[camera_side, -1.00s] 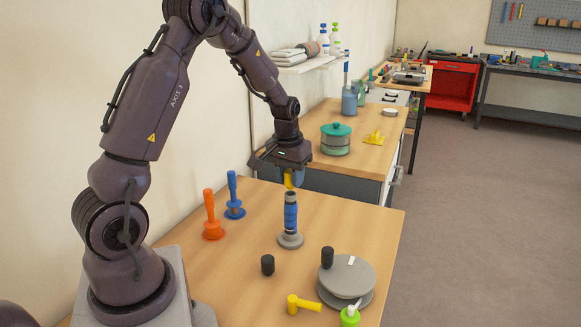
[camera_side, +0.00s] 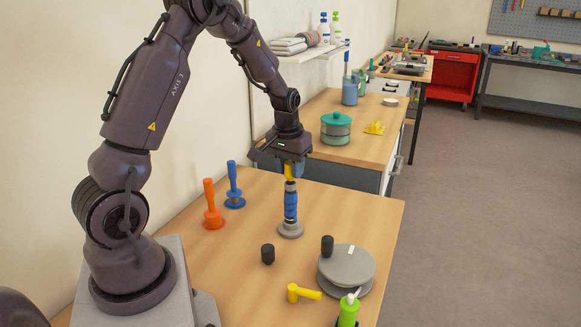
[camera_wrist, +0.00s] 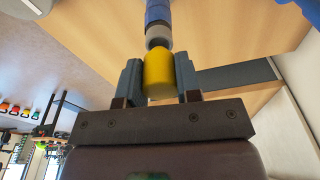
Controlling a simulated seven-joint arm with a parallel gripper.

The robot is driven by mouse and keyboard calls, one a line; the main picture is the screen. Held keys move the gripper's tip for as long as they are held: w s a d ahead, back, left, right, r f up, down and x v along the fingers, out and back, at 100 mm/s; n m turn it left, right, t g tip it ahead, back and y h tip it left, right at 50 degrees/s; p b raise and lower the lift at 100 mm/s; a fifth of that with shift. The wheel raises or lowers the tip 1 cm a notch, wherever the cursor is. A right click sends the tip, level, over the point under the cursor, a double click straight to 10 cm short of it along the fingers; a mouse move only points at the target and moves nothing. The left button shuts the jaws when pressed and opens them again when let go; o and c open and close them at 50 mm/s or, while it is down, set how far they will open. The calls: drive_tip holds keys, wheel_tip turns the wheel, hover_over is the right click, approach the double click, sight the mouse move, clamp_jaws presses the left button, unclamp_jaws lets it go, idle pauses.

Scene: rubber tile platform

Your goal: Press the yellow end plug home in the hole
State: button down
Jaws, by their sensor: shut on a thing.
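My gripper (camera_side: 291,170) is shut on the yellow end plug (camera_wrist: 159,75), with one finger on each side of it in the wrist view. The plug also shows in the side view (camera_side: 288,172), directly above the upright blue post (camera_side: 290,206). The post has a grey collar at its top and stands on a round grey base (camera_side: 290,230). In the wrist view the plug's end meets a dark and grey section of the blue post (camera_wrist: 158,12). The hole's mouth is hidden, and I cannot tell how deep the plug sits.
Orange (camera_side: 212,205) and blue (camera_side: 234,187) handled tools stand left of the post. A black knob (camera_side: 267,254), a yellow hammer-shaped piece (camera_side: 303,293), a grey disc (camera_side: 348,265) and a green bottle (camera_side: 348,312) lie in front. Clear tabletop lies right of the post.

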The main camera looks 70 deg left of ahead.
drive_tip(key=shift+f, duration=0.1)
drive_tip(key=shift+f, duration=0.6)
drive_tip(key=shift+f, duration=0.3)
idle(3.0)
drive_tip(key=c, duration=0.7)
unclamp_jaws()
